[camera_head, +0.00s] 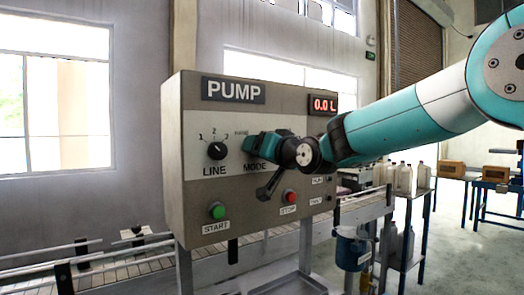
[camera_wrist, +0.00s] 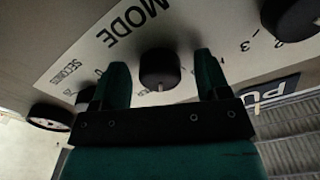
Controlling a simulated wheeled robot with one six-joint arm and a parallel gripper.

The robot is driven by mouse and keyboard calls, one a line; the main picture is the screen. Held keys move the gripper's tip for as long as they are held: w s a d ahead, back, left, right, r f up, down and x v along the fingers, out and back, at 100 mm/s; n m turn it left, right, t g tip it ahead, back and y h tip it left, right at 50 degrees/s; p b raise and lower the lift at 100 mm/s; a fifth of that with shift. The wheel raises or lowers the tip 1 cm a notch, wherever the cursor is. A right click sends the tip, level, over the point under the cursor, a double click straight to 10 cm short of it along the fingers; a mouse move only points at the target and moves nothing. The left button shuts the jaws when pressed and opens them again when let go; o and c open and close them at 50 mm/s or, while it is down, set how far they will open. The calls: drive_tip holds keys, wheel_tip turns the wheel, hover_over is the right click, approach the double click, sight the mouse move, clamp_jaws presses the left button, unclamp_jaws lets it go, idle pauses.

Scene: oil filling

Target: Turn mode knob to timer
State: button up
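The pump panel (camera_head: 217,120) is a tan box with a LINE knob on its left and a MODE label right of it. My gripper (camera_head: 254,143) is at the panel above the MODE label and hides the mode knob in the head view. In the wrist view the black mode knob (camera_wrist: 160,68) sits between the two teal fingers of my gripper (camera_wrist: 160,80). A gap shows on each side of it, so the fingers are open. A white mark on the knob points toward the gripper's base. The fingers partly hide the lettering around the knob, and the timer position is not readable.
The LINE knob (camera_head: 217,151) is close left of my gripper. A green START button (camera_head: 217,211) and a red STOP button (camera_head: 291,196) are lower on the panel. The red display (camera_head: 325,104) reads 0.0 L. A conveyor (camera_head: 125,262) runs behind the panel.

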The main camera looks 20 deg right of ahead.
drive_tip(key=b+v, duration=0.4)
drive_tip(key=v, duration=1.3)
drive_tip(key=shift+s+b, duration=0.15)
drive_tip(key=shift+b, duration=0.15)
drive_tip(key=s+a+f+n+g, duration=0.1)
drive_tip(key=s+a+f+g, duration=0.2)
drive_tip(key=f, duration=0.2)
drive_tip(key=s+a+f+n+g+y, duration=0.1)
drive_tip(key=s+a+f+n+g, duration=0.15)
drive_tip(key=f, duration=0.35)
drive_tip(key=s+a+f+g, duration=0.2)
drive_tip(key=a+f+g, duration=0.1)
drive_tip(key=f+g, duration=0.15)
drive_tip(key=s+a+f+n+g+h, duration=0.1)
drive_tip(key=s+f+n+g+h, duration=0.1)
drive_tip(key=s+f+n+g, duration=0.2)
drive_tip(key=s+f+g, duration=0.3)
drive_tip(key=s+f, duration=0.4)
drive_tip(key=s, duration=0.4)
drive_tip(key=shift+f, duration=0.2)
